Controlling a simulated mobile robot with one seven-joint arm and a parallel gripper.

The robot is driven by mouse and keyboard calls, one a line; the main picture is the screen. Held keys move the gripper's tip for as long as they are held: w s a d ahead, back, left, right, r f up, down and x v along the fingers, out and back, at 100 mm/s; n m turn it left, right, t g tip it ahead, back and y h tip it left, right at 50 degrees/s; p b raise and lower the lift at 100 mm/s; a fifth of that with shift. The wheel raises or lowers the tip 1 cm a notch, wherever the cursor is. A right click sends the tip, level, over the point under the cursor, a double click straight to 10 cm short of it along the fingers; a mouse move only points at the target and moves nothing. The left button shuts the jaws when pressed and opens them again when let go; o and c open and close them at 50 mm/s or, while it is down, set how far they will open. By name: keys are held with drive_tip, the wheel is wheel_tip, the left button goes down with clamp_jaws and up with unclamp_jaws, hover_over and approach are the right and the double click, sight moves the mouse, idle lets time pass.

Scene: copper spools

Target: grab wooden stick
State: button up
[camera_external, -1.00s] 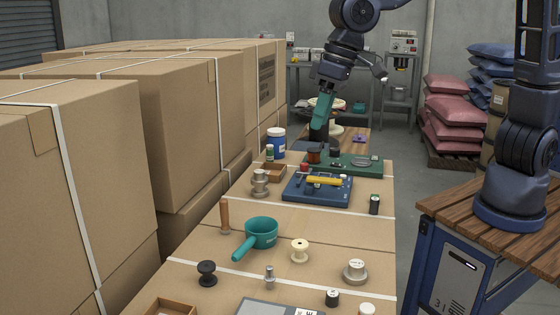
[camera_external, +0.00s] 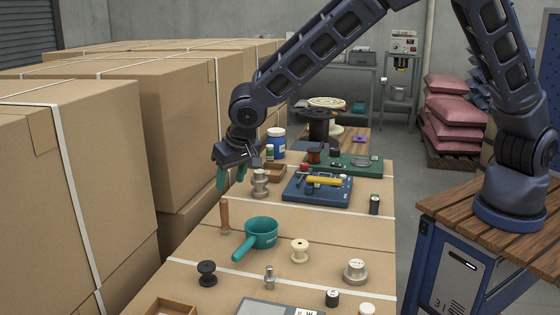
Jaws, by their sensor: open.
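The wooden stick (camera_external: 225,216) is a short brown rod standing upright on the cardboard-topped surface, left of the teal pot. My gripper (camera_external: 230,178) has teal fingers and hangs above and slightly beyond the stick, pointing down. Its fingers are apart with nothing seen between them. It does not appear to touch the stick. Nothing covers the stick in this view.
A teal pot (camera_external: 261,233) with a handle sits right of the stick. A black spool (camera_external: 207,273) is in front. Tall cardboard boxes (camera_external: 190,120) rise close on the left.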

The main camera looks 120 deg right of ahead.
sight(224, 200)
drive_tip(key=x, duration=1.2)
drive_tip(key=shift+w+d+r, duration=0.1)
drive_tip(key=shift+w+d, duration=0.05)
drive_tip(key=shift+c, duration=0.3)
clamp_jaws()
